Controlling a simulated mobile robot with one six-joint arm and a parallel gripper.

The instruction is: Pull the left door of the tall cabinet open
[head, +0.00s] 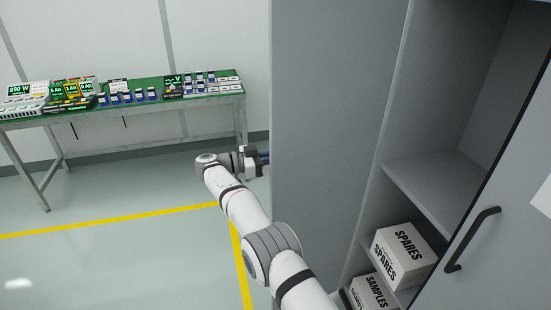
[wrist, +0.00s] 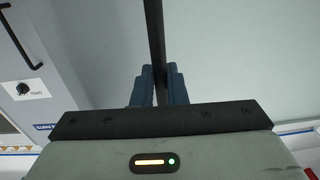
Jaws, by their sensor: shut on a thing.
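The left door (head: 325,120) of the tall cabinet stands swung open in the head view, a wide plain grey panel. My gripper (head: 264,158) is at the panel's left edge, and its fingertips are partly hidden behind it. In the wrist view, the blue fingers of my gripper (wrist: 160,86) are shut on a thin black upright bar (wrist: 154,40), which looks like the left door's handle. The handle does not show in the head view. The right door (head: 490,265) looks closed and has a black handle (head: 470,240).
Grey shelves (head: 430,185) show inside the cabinet, with a SPARES box (head: 404,255) and a SAMPLES box (head: 372,293) low down. A green-topped bench (head: 150,87) with devices stands at the back left. The floor (head: 120,260) with yellow lines is clear there.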

